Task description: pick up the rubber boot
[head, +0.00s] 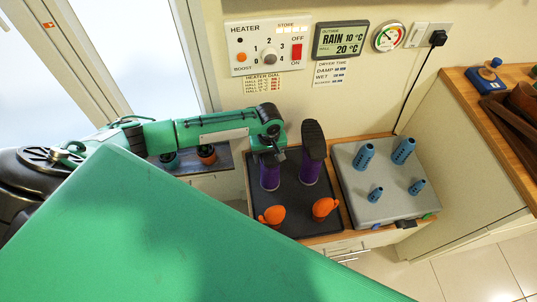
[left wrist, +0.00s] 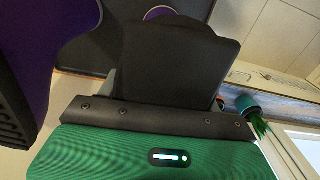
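Two purple rubber boots with black soles stand upside down on a dark tray (head: 295,205). The right boot (head: 313,142) shows its sole on top, clear of my gripper. It appears to be the purple boot (left wrist: 20,75) at the left of the left wrist view. My left gripper (head: 274,155) is over the left boot (head: 270,176) and hides its top. In the left wrist view a broad black shape (left wrist: 175,65), probably that boot's sole, lies in front of my gripper between grey finger edges. I cannot tell whether the fingers grip it. My right gripper is not in view.
Two orange items (head: 271,215) stand at the tray's front. A grey dryer box (head: 385,203) with several blue pegs is to the right. Potted plants (head: 206,154) stand left by the window. A heater panel (head: 268,46) is on the wall behind.

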